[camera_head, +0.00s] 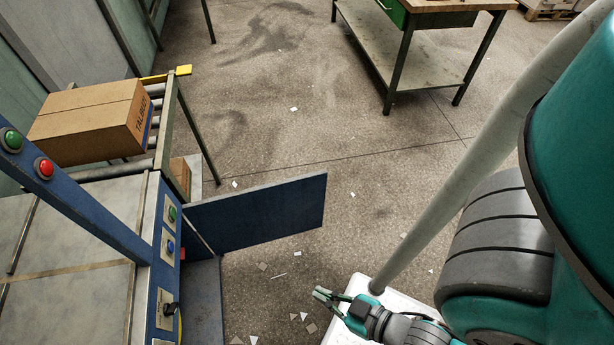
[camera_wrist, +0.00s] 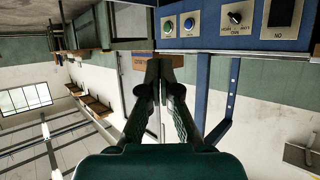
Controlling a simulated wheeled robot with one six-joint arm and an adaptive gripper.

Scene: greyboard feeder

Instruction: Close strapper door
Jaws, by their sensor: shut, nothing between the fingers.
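The strapper door (camera_head: 258,215) is a flat dark blue panel in the head view. It stands open, swung out to the right from the blue strapper (camera_head: 165,255) at the left. My gripper (camera_head: 322,294) is low in the head view, right of and nearer than the door, apart from it. In the wrist view my gripper's fingers (camera_wrist: 160,66) are together with nothing between them. The strapper's blue panel with buttons and a knob (camera_wrist: 234,20) shows at the top of the wrist view. I cannot make out the door for sure there.
A cardboard box (camera_head: 92,122) lies on the roller conveyor (camera_head: 168,115) behind the strapper. A workbench (camera_head: 410,60) stands at the back right. Paper scraps (camera_head: 304,316) lie on the floor near my gripper. The floor between the door and the workbench is open.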

